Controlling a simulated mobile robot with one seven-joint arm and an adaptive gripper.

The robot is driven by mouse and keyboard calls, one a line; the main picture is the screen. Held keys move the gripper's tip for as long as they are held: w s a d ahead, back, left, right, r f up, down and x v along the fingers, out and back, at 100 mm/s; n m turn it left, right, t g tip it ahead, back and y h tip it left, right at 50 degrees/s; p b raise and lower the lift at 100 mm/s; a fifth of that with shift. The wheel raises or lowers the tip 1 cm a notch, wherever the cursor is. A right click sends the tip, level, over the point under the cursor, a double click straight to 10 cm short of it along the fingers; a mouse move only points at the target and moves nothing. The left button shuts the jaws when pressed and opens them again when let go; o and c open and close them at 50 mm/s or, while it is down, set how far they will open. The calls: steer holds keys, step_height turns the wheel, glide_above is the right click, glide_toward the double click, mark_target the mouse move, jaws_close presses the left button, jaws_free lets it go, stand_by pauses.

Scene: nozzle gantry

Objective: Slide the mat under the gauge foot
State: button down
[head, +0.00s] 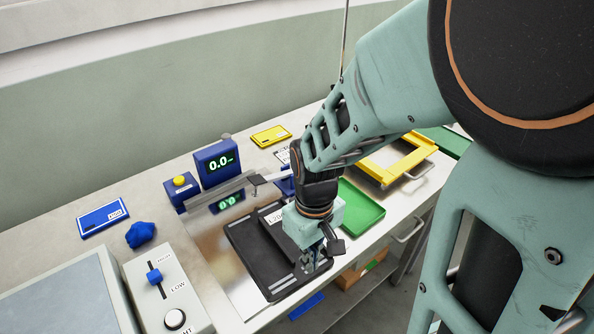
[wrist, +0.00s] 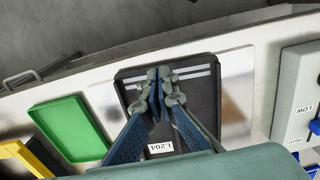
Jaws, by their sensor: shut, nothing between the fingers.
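The dark mat (head: 247,240) lies on a shiny steel plate on the bench. It has pale stripes near its front end and a white label reading L204. In the wrist view the mat (wrist: 200,115) lies beneath my fingers. My gripper (head: 312,262) is shut and empty, pointing down at the mat's front end. In the wrist view my fingertips (wrist: 160,80) are by the stripes; I cannot tell whether they touch the mat. A blue gauge display (head: 218,163) reading 0.0 stands behind the mat. I cannot make out the gauge foot; my arm covers part of that area.
A green tray (head: 358,208) stands right of the mat, with a yellow frame (head: 395,160) beyond. A grey control box (head: 165,290) with a blue slider is on the left. A blue card (head: 102,217) and a blue lump (head: 140,234) lie behind it. The bench's front edge is close.

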mark_target(298, 272)
step_height(298, 272, down, 8)
steer(key=b, duration=0.5)
steer(key=shift+r, duration=0.2)
steer(key=w+a, duration=0.1)
steer(key=w, duration=0.1)
steer(key=shift+w+a+r, duration=0.2)
steer(key=shift+w+a, duration=0.15)
steer(key=shift+a, duration=0.05)
steer(key=shift+w+a, duration=0.25)
steer(key=shift+w, duration=0.05)
steer(key=w+a, duration=0.2)
steer(key=w, duration=0.1)
steer(key=w+a, duration=0.2)
steer(key=w, duration=0.2)
steer(key=w+a, duration=0.3)
steer(key=shift+w+p, duration=0.15)
steer(key=shift+p, duration=0.15)
